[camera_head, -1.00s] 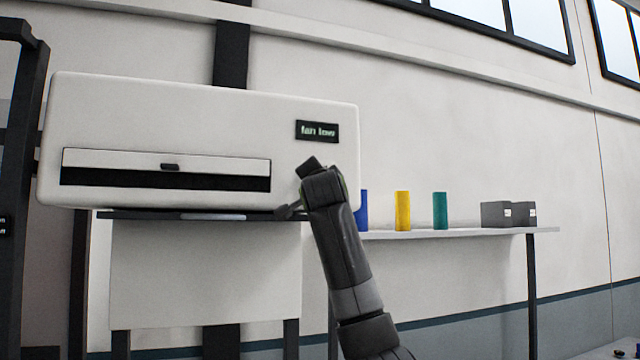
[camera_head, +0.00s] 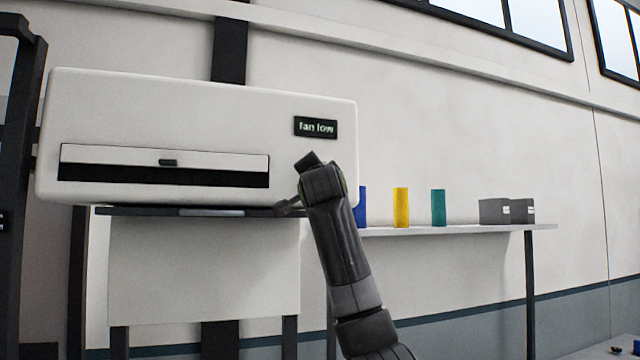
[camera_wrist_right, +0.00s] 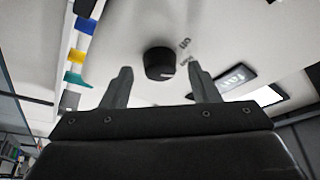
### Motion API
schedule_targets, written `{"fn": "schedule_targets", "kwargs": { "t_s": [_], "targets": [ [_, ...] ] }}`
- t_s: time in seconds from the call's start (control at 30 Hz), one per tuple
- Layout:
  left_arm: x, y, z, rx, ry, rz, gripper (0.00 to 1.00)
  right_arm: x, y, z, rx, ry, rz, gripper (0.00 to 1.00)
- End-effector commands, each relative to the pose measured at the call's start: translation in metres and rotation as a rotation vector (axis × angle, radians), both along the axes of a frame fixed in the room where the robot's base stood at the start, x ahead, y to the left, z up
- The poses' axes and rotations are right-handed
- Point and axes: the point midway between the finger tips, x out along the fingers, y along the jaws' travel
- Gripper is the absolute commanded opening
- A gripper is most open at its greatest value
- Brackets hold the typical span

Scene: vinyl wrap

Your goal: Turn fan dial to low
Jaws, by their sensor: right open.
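The white machine (camera_head: 200,115) fills the left half of the head view. Its small dark display (camera_head: 316,127) reads "fan low". The black round dial (camera_wrist_right: 159,63) shows in the right wrist view, on the machine's pale front. My right gripper (camera_wrist_right: 160,68) is open, with one finger on either side of the dial in that view. I cannot tell whether the fingers touch it. In the head view my right arm hides the dial and most of the gripper. My left gripper is not in view.
The machine has a wide slot with a flap (camera_head: 165,160) and stands on a dark-topped stand (camera_head: 200,212). A shelf (camera_head: 450,231) to the right holds blue, yellow (camera_head: 401,208) and green (camera_head: 438,208) cylinders and grey boxes (camera_head: 495,211).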

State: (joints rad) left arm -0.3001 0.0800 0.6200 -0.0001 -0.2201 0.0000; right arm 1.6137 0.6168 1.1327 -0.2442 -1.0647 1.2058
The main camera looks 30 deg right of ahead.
Motion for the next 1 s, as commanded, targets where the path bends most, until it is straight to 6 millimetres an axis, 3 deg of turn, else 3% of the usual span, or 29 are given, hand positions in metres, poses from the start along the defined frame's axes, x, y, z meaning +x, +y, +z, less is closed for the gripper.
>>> {"fn": "schedule_targets", "kwargs": {
  "t_s": [0.17, 0.6, 0.8, 1.0],
  "targets": [
    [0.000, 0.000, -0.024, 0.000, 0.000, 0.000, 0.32, -0.021, 0.014, -0.013, -0.001, -0.003, 0.003, 0.55],
    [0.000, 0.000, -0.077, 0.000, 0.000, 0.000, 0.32, -0.099, 0.061, -0.035, 0.000, -0.005, 0.003, 0.55],
    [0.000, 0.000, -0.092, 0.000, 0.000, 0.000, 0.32, -0.126, 0.077, -0.041, -0.001, -0.002, 0.003, 0.55],
    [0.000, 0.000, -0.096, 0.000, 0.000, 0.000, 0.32, -0.138, 0.084, -0.042, 0.000, -0.001, 0.001, 0.55]
  ]
}}
